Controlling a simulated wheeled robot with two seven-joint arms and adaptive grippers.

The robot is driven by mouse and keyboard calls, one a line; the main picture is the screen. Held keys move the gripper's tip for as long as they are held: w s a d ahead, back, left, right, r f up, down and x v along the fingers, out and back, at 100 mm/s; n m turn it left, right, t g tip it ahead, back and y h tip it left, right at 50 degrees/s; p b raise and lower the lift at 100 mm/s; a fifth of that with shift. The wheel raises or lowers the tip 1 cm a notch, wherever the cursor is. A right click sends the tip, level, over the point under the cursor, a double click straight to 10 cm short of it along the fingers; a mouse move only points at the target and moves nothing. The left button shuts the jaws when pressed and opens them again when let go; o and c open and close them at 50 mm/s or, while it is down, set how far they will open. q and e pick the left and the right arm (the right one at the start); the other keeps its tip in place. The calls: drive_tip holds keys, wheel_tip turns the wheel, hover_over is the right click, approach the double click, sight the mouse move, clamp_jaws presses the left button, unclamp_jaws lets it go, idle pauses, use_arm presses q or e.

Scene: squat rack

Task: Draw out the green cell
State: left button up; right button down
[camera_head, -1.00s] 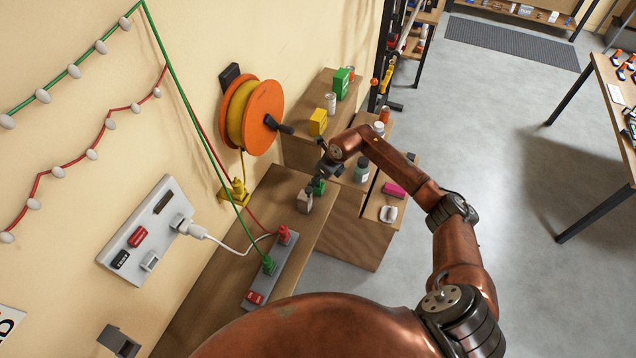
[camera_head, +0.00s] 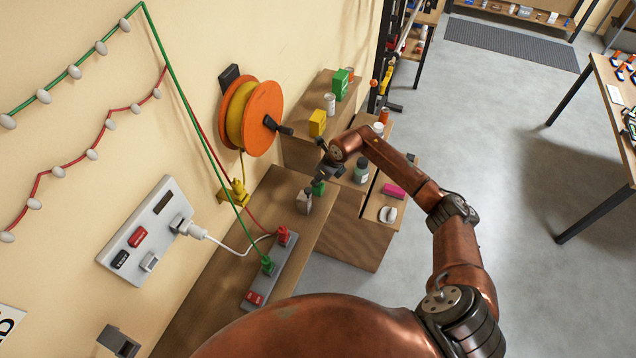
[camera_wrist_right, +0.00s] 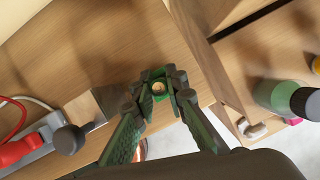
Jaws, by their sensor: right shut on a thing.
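The green cell (camera_head: 319,188) is in my right gripper (camera_head: 322,178), above the wooden bench top. In the right wrist view, the cell (camera_wrist_right: 158,74) shows between the fingertips (camera_wrist_right: 158,90) with a pale round end, and the green-padded fingers are closed on its sides. A small grey block (camera_head: 304,202) with a dark knob stands on the bench beside the cell. The block (camera_wrist_right: 86,108) appears apart from the cell in the wrist view. The fingers hide part of the cell. My left gripper is out of view.
A grey power strip (camera_head: 277,262) with red and green plugs lies nearer on the bench. An orange cable reel (camera_head: 263,118) hangs on the wall. Bottles and boxes, including a dark green bottle (camera_head: 361,171), stand on wooden surfaces just beyond the gripper.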

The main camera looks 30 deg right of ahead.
drive_tip(key=shift+r+p, duration=0.3)
drive_tip(key=shift+r, duration=0.4)
idle(0.5)
drive_tip(key=shift+r+p, duration=1.6)
drive_tip(key=shift+r, duration=1.65)
